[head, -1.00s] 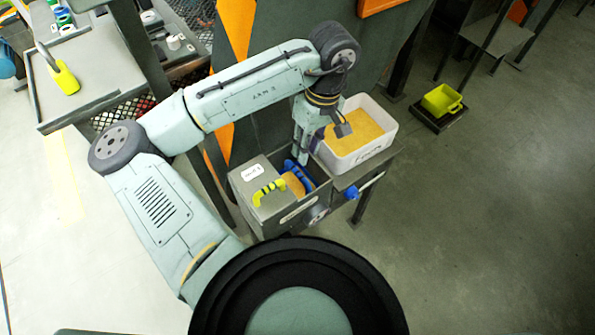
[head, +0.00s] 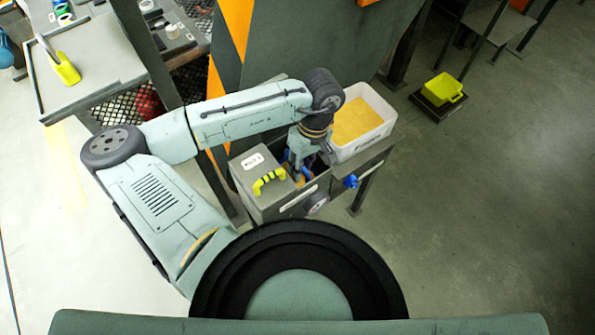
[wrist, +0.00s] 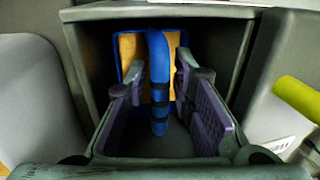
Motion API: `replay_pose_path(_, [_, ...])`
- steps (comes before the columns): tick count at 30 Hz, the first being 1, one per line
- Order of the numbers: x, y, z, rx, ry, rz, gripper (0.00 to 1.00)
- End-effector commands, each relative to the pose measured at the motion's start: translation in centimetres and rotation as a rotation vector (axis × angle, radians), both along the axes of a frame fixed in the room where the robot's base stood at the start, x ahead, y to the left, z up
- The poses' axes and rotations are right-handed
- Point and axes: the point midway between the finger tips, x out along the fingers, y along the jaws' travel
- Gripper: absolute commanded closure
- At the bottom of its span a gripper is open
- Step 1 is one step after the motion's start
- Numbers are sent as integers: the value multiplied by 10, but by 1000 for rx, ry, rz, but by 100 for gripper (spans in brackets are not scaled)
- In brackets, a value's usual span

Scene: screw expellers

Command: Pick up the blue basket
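The blue basket (wrist: 128,65) sits inside a dark open-fronted compartment in the wrist view, with tan contents. Its blue handle (wrist: 158,85) runs down the middle of that view. My gripper (wrist: 160,72) is open, with one purple-padded finger on each side of the handle. Gaps show between the handle and both fingers. In the head view my gripper (head: 300,170) reaches down into the compartment of the grey machine, and only bits of blue basket (head: 307,173) show beside it. The rest of the basket is hidden by my arm.
The grey machine's box with a yellow-green handle (head: 268,180) stands left of the compartment. A white bin of yellow material (head: 362,145) is close on the right. A blue knob (head: 351,181) sticks out at the front. Open floor lies further right.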

Motion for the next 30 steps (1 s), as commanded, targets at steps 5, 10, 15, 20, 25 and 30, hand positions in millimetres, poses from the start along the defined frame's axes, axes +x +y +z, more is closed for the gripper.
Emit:
replay_pose_path(5, [0, 0, 0, 0, 0, 0, 80])
replay_pose_path(10, [0, 0, 0, 0, 0, 0, 92])
replay_pose_path(15, [0, 0, 0, 0, 0, -1, 100])
replay_pose_path(20, [0, 0, 1, 0, 0, -1, 100])
replay_pose_path(25, [0, 0, 1, 0, 0, -1, 100])
replay_pose_path(30, [0, 0, 1, 0, 0, -1, 100])
